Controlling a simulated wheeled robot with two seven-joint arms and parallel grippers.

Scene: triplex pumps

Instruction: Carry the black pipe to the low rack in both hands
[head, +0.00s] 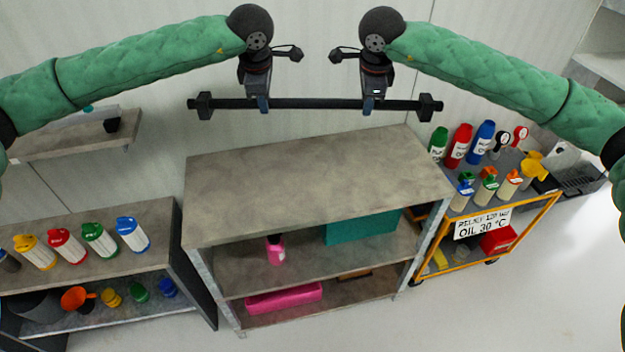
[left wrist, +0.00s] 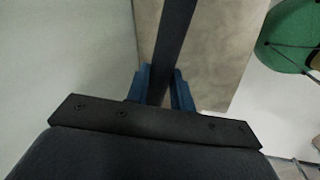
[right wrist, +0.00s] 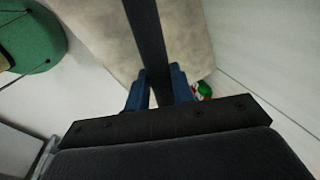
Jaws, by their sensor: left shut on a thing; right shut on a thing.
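The black pipe (head: 315,104) is held level between my two grippers, with a thick collar at each end. It shows in front of the wall, beyond the back edge of the low rack's top in the head view. My left gripper (head: 263,104) is shut on the pipe left of its middle. My right gripper (head: 369,104) is shut on it right of its middle. The pipe also runs between the blue fingers in the left wrist view (left wrist: 172,45) and the right wrist view (right wrist: 148,40). The low rack (head: 310,185) has a bare grey top and lower shelves.
The rack's shelves hold a pink bottle (head: 275,250), a teal box (head: 362,228) and a pink case (head: 284,298). A shelf unit with several bottles (head: 92,240) stands left. An orange-framed cart (head: 535,207) with bottles stands close right. Floor in front is clear.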

